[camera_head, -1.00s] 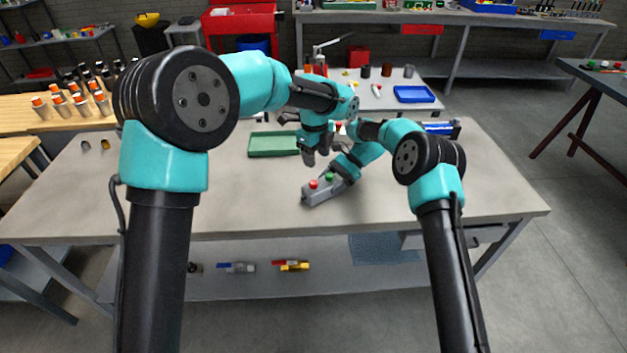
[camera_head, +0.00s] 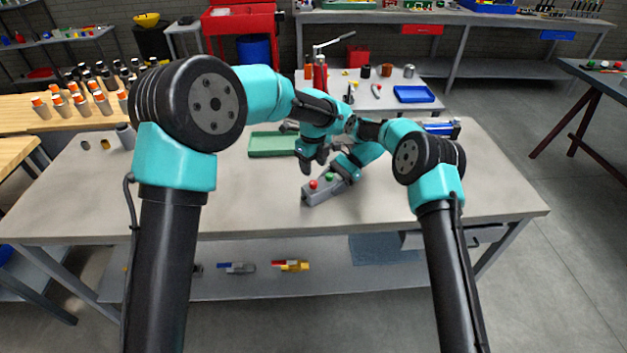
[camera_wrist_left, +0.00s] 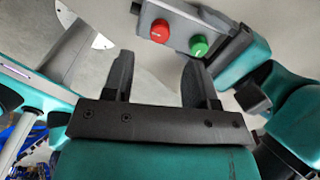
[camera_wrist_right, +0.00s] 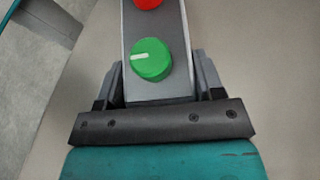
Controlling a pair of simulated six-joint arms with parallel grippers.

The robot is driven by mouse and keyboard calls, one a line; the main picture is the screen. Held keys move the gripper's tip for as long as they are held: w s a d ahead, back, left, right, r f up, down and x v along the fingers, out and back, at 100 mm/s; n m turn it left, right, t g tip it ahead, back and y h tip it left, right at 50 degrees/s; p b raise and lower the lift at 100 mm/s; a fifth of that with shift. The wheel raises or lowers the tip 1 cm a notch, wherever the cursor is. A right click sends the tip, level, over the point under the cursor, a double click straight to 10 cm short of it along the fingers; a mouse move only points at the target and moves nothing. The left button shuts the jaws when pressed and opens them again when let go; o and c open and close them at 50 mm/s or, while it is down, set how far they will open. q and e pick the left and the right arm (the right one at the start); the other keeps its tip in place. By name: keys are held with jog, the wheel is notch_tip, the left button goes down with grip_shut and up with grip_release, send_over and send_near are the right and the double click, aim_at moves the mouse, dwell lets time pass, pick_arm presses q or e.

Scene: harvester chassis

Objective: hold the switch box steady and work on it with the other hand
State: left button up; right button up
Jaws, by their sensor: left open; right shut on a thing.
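The switch box (camera_head: 318,194) is a grey oblong box on the table, with a red knob (camera_head: 313,184) and a green knob (camera_head: 329,177) on top. My right gripper (camera_wrist_right: 155,85) is shut on the green-knob end of the box, one finger on each side. The white mark on the green knob shows in the right wrist view (camera_wrist_right: 150,60). My left gripper (camera_wrist_left: 155,75) is open and empty. It is just above and behind the box, apart from it; both knobs lie beyond its fingertips in the left wrist view.
A green tray (camera_head: 272,153) lies behind the box to the left. A blue-and-black device (camera_head: 440,128) stands at the back right of the table. The table's front and left are mostly clear. My two arms are close together above the box.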

aim_at(314, 182)
pick_arm(q)
notch_tip(314, 182, down, 7)
jog(key=shift+r, duration=0.15)
jog(key=shift+c, duration=0.4)
jog(key=c, duration=0.9)
jog(key=shift+o, duration=0.2)
